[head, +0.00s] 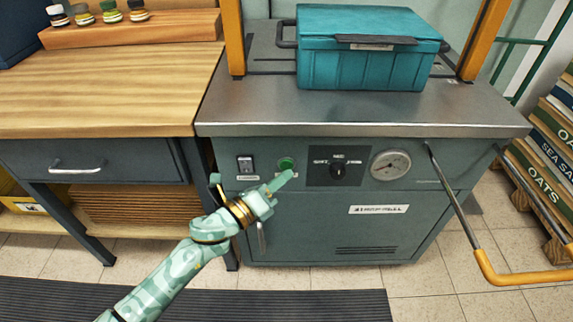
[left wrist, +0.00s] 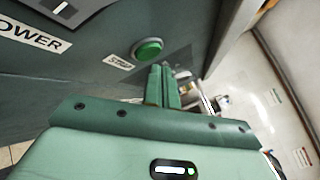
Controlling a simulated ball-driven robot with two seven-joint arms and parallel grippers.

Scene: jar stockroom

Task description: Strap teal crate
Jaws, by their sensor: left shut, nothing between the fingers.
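The teal crate (head: 368,68), lid closed, sits upright on the steel top of the strapping machine (head: 300,108), between two orange arch posts. My left gripper (head: 284,181) is shut and empty in front of the machine's panel. Its fingertips are just below the round green button (head: 286,163). In the left wrist view the shut fingers (left wrist: 160,80) point up beside the green button (left wrist: 148,50), which stands clear of them in the picture; I cannot tell the depth gap. My right gripper is not in view.
A wooden workbench (head: 110,85) adjoins at left. An orange-gripped bar (head: 525,278) juts out at right. Stacked sacks (head: 552,135) stand far right.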

